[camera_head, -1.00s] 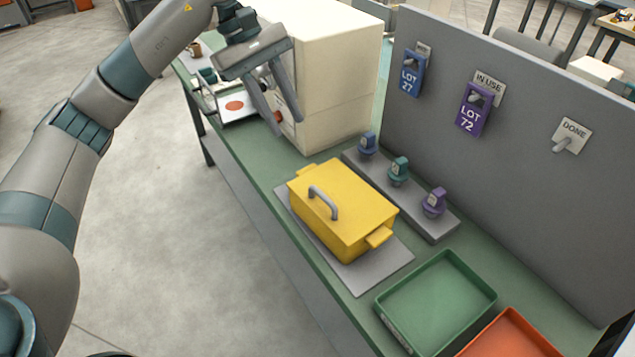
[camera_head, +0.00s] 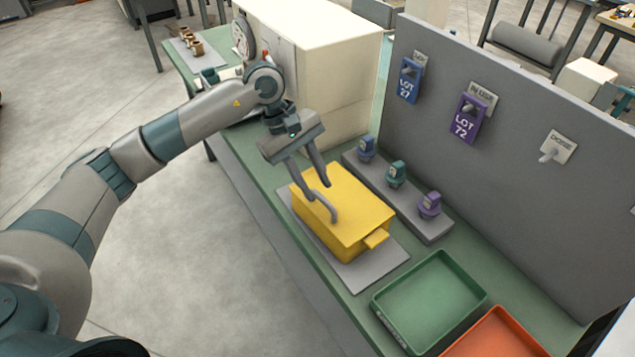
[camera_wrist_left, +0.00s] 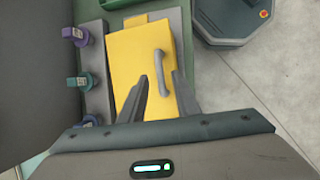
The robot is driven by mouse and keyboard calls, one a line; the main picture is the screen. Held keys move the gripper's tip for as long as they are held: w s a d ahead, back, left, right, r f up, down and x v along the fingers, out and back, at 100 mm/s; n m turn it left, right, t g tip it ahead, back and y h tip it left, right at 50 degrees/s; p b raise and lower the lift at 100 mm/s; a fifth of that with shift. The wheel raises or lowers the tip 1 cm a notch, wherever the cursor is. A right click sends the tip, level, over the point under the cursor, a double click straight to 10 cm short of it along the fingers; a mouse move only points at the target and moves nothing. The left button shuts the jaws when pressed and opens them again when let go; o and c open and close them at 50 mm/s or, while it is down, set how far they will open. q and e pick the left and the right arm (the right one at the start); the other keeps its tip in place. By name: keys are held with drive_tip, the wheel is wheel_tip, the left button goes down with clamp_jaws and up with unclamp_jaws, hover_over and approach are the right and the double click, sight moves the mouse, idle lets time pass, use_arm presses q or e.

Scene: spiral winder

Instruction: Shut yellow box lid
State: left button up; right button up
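The yellow box (camera_head: 350,239) sits on a grey mat (camera_head: 368,272) on the green bench. Its lid (camera_head: 350,195) lies flat on top, with no gap that I can make out. A grey arched handle (camera_head: 330,208) stands near the lid's left edge. It also shows in the wrist view (camera_wrist_left: 161,72). My left gripper (camera_head: 319,194) is open and empty, its fingers pointing down at the handle. In the wrist view the fingertips (camera_wrist_left: 160,76) lie on either side of the handle; whether they touch it I cannot tell. My right gripper is not in view.
A cream cabinet (camera_head: 350,80) stands behind the box. A grey rack (camera_head: 432,229) with three small coloured items runs along its right. A green tray (camera_head: 432,300) and an orange tray (camera_head: 497,335) lie in front. A grey panel (camera_head: 530,190) with lot tags closes off the right side.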

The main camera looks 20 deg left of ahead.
use_arm(q)
drive_tip(key=shift+x, duration=1.15)
drive_tip(key=c, duration=0.5)
drive_tip(key=shift+c, duration=0.2)
